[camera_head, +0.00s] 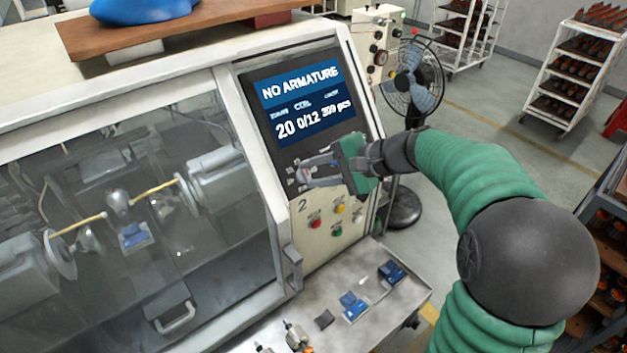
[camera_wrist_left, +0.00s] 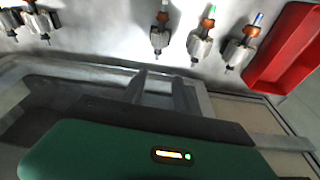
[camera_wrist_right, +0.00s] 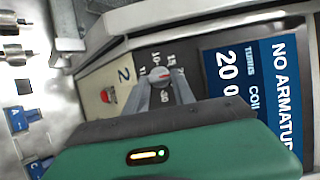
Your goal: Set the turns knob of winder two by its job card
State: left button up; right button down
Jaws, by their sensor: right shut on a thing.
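The turns knob (camera_wrist_right: 160,75) of winder two is a small round knob with a red mark, on a dark panel with printed numbers. My right gripper (camera_wrist_right: 161,82) is shut on it, one finger on each side. In the head view my right gripper (camera_head: 300,173) reaches the panel from the right and mostly hides the knob. The screen (camera_head: 302,98) above reads "NO ARMATURE", with 20 under turns and 0/12 under coil. A "2" marks the panel below. My left gripper (camera_wrist_left: 170,95) is apart from winder two's knob; its fingers look spread and empty. I cannot make out a job card.
Red, yellow and green buttons (camera_head: 316,223) sit below the knob. A bench (camera_head: 388,312) holds blue parts and armatures. In the left wrist view, several armatures (camera_wrist_left: 200,45) lie near a red tray (camera_wrist_left: 285,50). A fan (camera_head: 412,85) stands behind my right arm.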

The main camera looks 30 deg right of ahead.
pick_arm(q)
jog(key=b+x, duration=0.2)
jog(key=s+b+x, duration=0.1)
jog(key=b+x, duration=0.1)
jog(key=x, duration=0.1)
jog(key=shift+f, duration=0.15)
jog(key=shift+s+b+x, duration=0.2)
jog(key=shift+b+x, duration=0.8)
jog(key=shift+b, duration=0.15)
pick_arm(e)
jog(key=shift+s+a+f+m+t+h, duration=0.15)
jog(key=shift+m+t, duration=0.4)
jog(key=shift+m, duration=1)
jog(key=shift+s+f+m+t+h, duration=0.1)
jog(key=shift+f+m+t, duration=0.35)
jog(key=shift+m, duration=1.05)
jog(key=shift+s+a+m+t+h, duration=0.15)
jog(key=shift+m+t, duration=0.55)
jog(key=shift+m, duration=0.85)
pick_arm(q)
jog(key=shift+s+f, duration=0.1)
jog(key=shift+s, duration=0.05)
pick_arm(e)
jog(key=shift+w+d, duration=0.1)
jog(key=shift+r+m, duration=0.1)
jog(key=shift+m, duration=0.2)
jog(key=c, duration=1.1)
grip_release()
jog(key=shift+r, duration=0.1)
jog(key=shift+o, duration=0.2)
